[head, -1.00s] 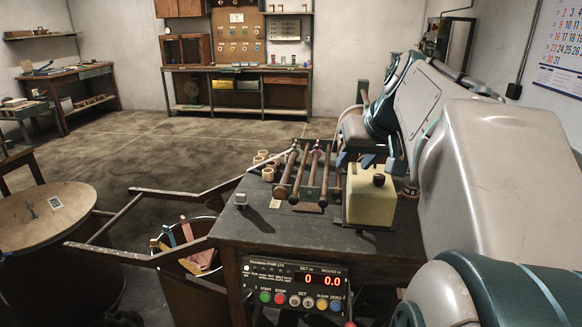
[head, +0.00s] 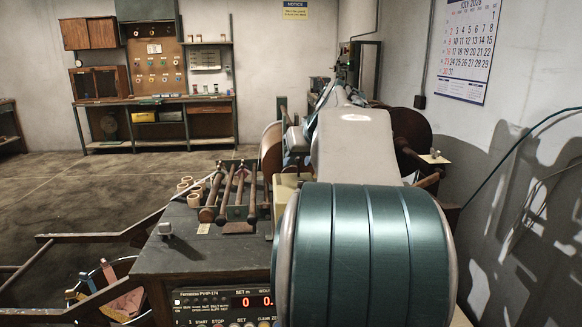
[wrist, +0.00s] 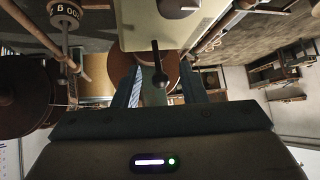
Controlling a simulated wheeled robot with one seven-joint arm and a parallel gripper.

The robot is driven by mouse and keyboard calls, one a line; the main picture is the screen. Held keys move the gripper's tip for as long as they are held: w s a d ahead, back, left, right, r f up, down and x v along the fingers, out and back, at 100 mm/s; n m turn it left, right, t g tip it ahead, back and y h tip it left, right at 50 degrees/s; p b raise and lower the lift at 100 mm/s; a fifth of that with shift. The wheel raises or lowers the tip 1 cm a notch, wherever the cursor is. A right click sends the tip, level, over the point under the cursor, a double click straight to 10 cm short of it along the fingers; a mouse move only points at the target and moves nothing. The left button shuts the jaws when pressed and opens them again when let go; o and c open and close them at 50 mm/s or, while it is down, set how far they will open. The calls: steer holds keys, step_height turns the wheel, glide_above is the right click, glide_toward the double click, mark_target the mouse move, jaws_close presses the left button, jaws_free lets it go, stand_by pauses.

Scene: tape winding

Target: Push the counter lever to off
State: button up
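In the wrist view, a cream box (wrist: 163,26) is at the top centre. A short dark lever with a round black knob (wrist: 159,78) sticks out from it towards my gripper. My gripper (wrist: 158,82) points at the box. Its two dark blue fingers stand apart, with the knob in line with the gap between them; I see no contact, and I cannot tell the depth. In the head view, only a small part of the cream box (head: 284,190) shows. My arm hides the lever and gripper there.
The dark bench (head: 185,257) carries a rack of wooden rollers (head: 237,198) and several small tape cores (head: 187,187). A control panel (head: 222,305) with a red display is on its front. Brown discs (head: 409,130) stand beside my arm.

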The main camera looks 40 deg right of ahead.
mark_target(300, 162)
steer(key=shift+x, duration=1.45)
jaws_close()
steer(key=t+b, duration=0.1)
steer(key=b, duration=0.2)
steer(key=shift+f, duration=0.2)
steer(key=b, duration=0.3)
steer(key=shift+s+a+t+h+b, duration=0.15)
steer(key=shift+t+h+b, duration=0.2)
steer(key=shift+t+h, duration=0.05)
steer(key=t+b, duration=0.1)
steer(key=b, duration=0.2)
steer(key=t+h+b, duration=0.1)
steer(key=b, duration=0.3)
steer(key=shift+s+a+r+n, duration=0.1)
steer(key=shift+s+a+n, duration=0.1)
steer(key=shift+s+n, duration=0.15)
steer(key=shift+r+t+b, duration=0.25)
steer(key=shift+t+b, duration=0.15)
steer(key=shift+b, duration=0.8)
